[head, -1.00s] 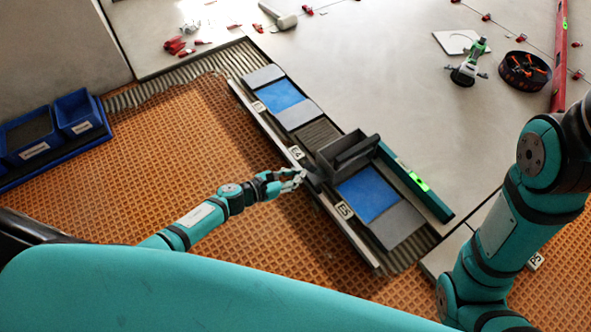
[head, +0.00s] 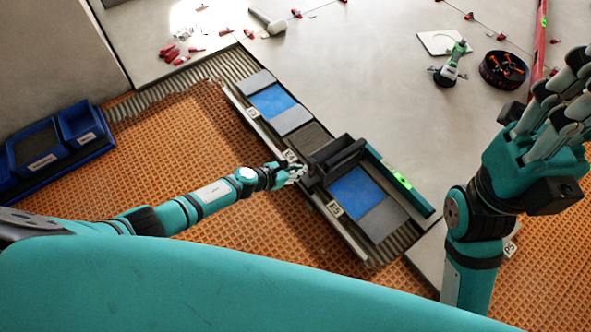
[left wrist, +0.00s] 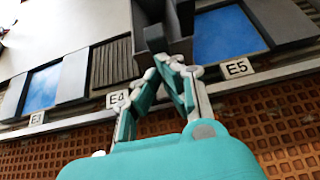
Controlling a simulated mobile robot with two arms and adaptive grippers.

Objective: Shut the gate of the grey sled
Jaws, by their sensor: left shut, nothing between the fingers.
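The grey sled (head: 350,150), a dark open-topped box, stands on the tile strip between labels E4 and E5. It also shows at the top of the left wrist view (left wrist: 180,20). I cannot clearly make out its gate; a small dark block (left wrist: 155,38) sticks out at its near side. My left gripper (head: 301,170) is shut and empty, at the sled's near left side. In the left wrist view its fingertips (left wrist: 170,62) come together just below that block; I cannot tell whether they touch. My right gripper (head: 550,105) is raised at the right, partly cut off, away from the sled.
Blue-centred tiles (head: 272,101) lie along the strip, with a metal rail (head: 325,218) on the near side. A green level (head: 400,180) lies behind the sled. Blue bins (head: 80,120) stand at the left. A suction tool (head: 450,68) and black bucket (head: 503,70) are farther back.

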